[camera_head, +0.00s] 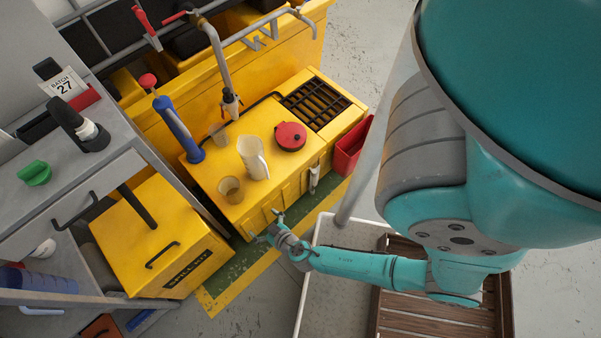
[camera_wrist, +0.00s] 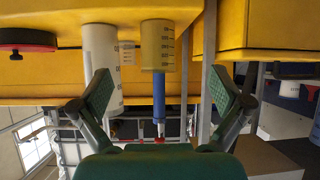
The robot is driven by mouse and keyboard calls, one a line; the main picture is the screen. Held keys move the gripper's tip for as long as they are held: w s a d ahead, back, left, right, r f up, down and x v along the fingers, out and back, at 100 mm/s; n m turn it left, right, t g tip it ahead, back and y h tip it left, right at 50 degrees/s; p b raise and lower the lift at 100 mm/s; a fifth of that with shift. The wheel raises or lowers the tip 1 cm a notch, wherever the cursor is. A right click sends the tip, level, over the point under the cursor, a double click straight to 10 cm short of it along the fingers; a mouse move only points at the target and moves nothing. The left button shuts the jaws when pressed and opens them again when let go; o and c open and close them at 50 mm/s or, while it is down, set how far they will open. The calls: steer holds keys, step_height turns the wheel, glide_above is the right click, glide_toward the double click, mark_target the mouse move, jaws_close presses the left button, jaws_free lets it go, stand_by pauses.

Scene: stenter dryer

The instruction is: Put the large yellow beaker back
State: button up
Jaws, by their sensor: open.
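The yellow beaker (camera_head: 230,190), a tinted see-through cup, stands upright near the front left edge of the yellow bench top. In the wrist view, which looks upside down, the yellow beaker (camera_wrist: 157,45) shows dark graduation marks and lies between the lines of my two fingers. My gripper (camera_head: 265,226) is open and empty, just in front of the bench edge and apart from the beaker. Its spread fingers also show in the wrist view (camera_wrist: 161,90). A taller white jug (camera_head: 252,157) stands close behind the beaker, and a smaller clear beaker (camera_head: 219,133) is farther back.
A round red lid-like object (camera_head: 290,136) and a black grate (camera_head: 315,103) are to the right on the bench. A blue-handled tool (camera_head: 178,128) and a tap pipe (camera_head: 218,58) rise behind. A yellow spill kit box (camera_head: 160,235) stands at left. A red bin (camera_head: 350,150) is at right.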

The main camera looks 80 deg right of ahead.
steer(key=s+a+r+n+y, duration=0.2)
steer(key=s+a+r+y, duration=0.1)
steer(key=s+a+r, duration=0.4)
steer(key=s+a+r+n+t+y, duration=0.1)
steer(key=s+r, duration=0.2)
steer(key=r, duration=0.7)
steer(key=s+a+r+n+t+y, duration=0.1)
steer(key=s+r+t, duration=0.1)
steer(key=r, duration=0.8)
steer(key=s+a+r+n+t+y, duration=0.1)
steer(key=s+r+n+t, duration=0.1)
steer(key=r, duration=0.9)
steer(key=shift+s+a, duration=0.4)
steer(key=shift+s, duration=0.5)
